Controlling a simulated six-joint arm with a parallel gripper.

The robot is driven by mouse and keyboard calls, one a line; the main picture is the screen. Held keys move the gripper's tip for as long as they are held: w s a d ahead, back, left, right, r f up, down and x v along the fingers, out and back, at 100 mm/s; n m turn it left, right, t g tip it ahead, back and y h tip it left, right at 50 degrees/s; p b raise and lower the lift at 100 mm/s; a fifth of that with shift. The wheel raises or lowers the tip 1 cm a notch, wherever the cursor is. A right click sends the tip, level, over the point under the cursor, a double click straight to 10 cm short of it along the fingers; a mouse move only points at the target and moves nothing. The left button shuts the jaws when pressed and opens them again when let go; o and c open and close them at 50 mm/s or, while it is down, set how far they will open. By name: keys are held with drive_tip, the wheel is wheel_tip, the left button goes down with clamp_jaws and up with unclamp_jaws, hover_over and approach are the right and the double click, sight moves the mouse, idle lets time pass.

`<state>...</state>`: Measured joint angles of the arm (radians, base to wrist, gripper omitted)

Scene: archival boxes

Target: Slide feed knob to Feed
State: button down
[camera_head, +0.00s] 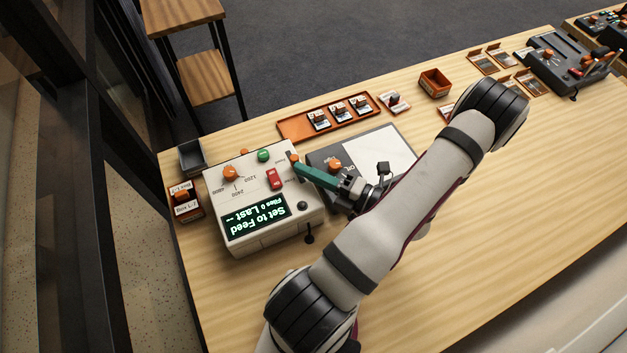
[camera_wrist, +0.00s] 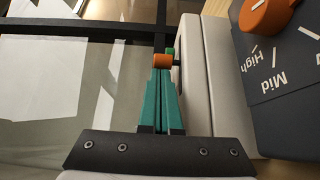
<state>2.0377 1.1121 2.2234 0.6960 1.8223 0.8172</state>
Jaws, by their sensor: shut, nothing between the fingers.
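An orange knob (camera_head: 295,158), apparently the feed knob, sits at the box's upper right edge beside a dark slot. My gripper (camera_head: 299,169) has its teal fingers shut with nothing between them, tips right at this knob. In the wrist view the shut fingers (camera_wrist: 162,78) point at the orange knob (camera_wrist: 162,61), which covers their tips' far side. I cannot tell whether they touch it. The slot's labels are unreadable.
The box also has an orange dial (camera_head: 230,172), a green button (camera_head: 264,155) and a red switch (camera_head: 275,179). An orange tray (camera_head: 290,130) with cards lies behind. The front right table is clear.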

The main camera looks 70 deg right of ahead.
drive_tip(key=shift+w+d, duration=1.1)
drive_tip(key=shift+w, duration=0.05)
drive_tip(key=s+a, duration=0.2)
drive_tip(key=a, duration=0.1)
drive_tip(key=shift+s+a, duration=0.2)
drive_tip(key=shift+s, duration=0.15)
drive_tip(key=s+a, duration=0.1)
drive_tip(key=s, duration=0.8)
drive_tip(key=shift+s+a, duration=0.3)
drive_tip(key=shift+s, duration=0.1)
